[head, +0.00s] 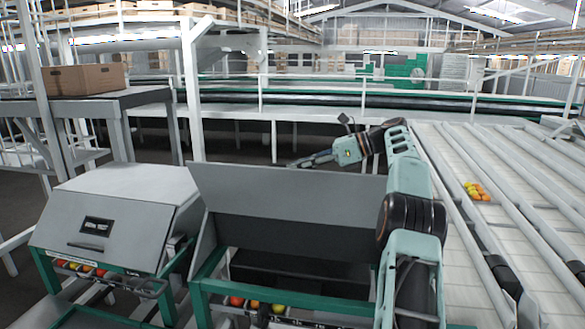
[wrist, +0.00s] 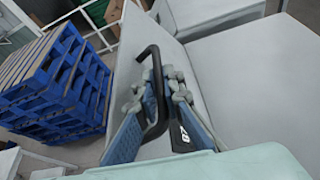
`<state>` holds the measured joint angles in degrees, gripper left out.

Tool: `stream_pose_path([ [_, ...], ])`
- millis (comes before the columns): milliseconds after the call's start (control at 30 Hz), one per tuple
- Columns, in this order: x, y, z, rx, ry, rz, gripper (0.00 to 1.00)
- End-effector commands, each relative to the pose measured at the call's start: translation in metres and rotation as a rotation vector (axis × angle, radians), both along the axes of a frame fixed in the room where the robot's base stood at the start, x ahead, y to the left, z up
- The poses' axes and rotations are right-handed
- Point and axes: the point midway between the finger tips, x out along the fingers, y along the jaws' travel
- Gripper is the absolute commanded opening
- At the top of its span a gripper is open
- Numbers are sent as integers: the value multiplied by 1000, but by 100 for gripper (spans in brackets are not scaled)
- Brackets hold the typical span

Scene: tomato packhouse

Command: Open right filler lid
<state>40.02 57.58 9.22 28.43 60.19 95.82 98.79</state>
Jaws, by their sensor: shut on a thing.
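The right filler lid (head: 280,190) is raised and stands steeply above the right filler (head: 205,285), with the dark inside of the filler showing below it. My gripper (head: 298,163) is at the lid's top edge, partly hidden behind it in the head view. In the wrist view my gripper (wrist: 160,85) is shut on the black lid handle (wrist: 150,55), which passes between its fingers. The handle is hidden in the head view.
The left filler (head: 120,215) stands beside it with its lid down. A conveyor (head: 530,200) with a few tomatoes (head: 478,192) runs along the right. A cardboard box (head: 85,78) sits on a bench at left. Blue pallets (wrist: 55,80) are stacked in the wrist view.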

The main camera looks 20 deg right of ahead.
Motion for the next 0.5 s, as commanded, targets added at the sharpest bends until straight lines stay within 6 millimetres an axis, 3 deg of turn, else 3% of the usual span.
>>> stream_pose_path([
  [500,-3,-9,-3,17,37,-2,0],
])
